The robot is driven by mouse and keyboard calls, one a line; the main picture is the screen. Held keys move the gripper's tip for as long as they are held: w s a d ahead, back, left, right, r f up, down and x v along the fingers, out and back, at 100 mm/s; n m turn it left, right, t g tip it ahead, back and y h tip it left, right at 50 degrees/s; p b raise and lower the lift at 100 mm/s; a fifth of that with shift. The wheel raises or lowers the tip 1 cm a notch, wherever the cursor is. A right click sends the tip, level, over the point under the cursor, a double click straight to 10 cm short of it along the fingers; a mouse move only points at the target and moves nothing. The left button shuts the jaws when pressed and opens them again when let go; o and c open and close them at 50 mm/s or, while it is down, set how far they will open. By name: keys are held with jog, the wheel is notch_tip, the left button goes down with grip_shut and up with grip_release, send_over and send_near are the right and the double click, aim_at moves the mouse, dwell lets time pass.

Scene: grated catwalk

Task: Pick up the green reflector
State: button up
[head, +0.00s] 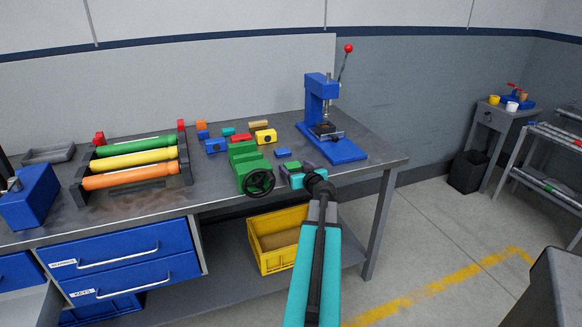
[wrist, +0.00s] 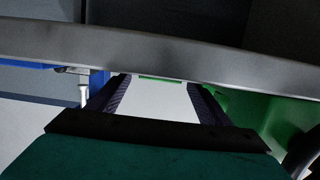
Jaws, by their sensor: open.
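In the wrist view, a thin green strip (wrist: 160,79), likely the green reflector, shows at the bench edge, between the tips of my gripper (wrist: 160,88). Its full shape is hidden by the edge. The fingers are apart with nothing held between them. In the head view my gripper (head: 300,167) is at the bench's front edge, right of the green vise; my arm partly covers it. A small green patch (head: 292,166) shows beside it, but I cannot tell if it is the reflector.
The green vise (head: 242,166) with its black handwheel (head: 259,183) stands close left. A blue press (head: 321,100) stands on the right of the bench (head: 222,194). Several coloured blocks lie behind. A yellow crate (head: 262,262) sits below. Colored rollers (head: 133,163) are at left.

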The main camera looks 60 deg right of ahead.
aim_at(295, 167)
jog(key=shift+w+d+f, duration=0.15)
jog(key=shift+w+d, duration=0.2)
jog(key=shift+w, duration=0.15)
jog(key=c, duration=1.1)
jog(key=shift+r, duration=5)
jog(key=shift+s, duration=0.1)
